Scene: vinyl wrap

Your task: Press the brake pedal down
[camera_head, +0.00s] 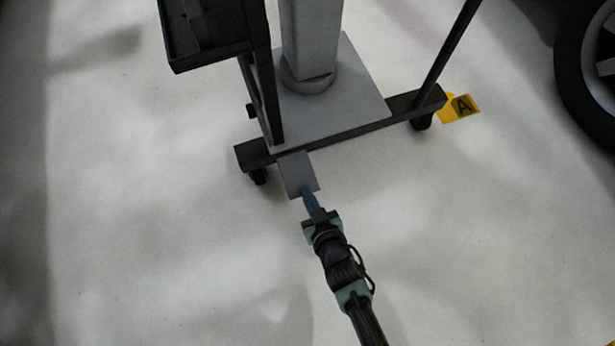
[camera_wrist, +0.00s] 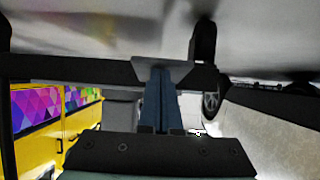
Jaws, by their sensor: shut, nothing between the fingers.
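The brake pedal (camera_head: 297,172) is a flat grey plate sticking out from the front bar of a wheeled stand. In the wrist view the pedal (camera_wrist: 178,72) is a grey plate just past my fingertips. My gripper (camera_head: 307,193) has blue fingers that are shut together with nothing between them. In the head view the fingertips overlap the pedal's near edge. In the wrist view my gripper (camera_wrist: 160,72) reaches up to the plate. I cannot tell whether the fingertips touch it.
The stand's dark base bar (camera_head: 345,130) runs behind the pedal, with casters at its ends and a grey column (camera_head: 310,45) above. A yellow marker labelled A (camera_head: 460,107) lies right. A vehicle tyre (camera_head: 585,70) is at the upper right. The near floor is clear.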

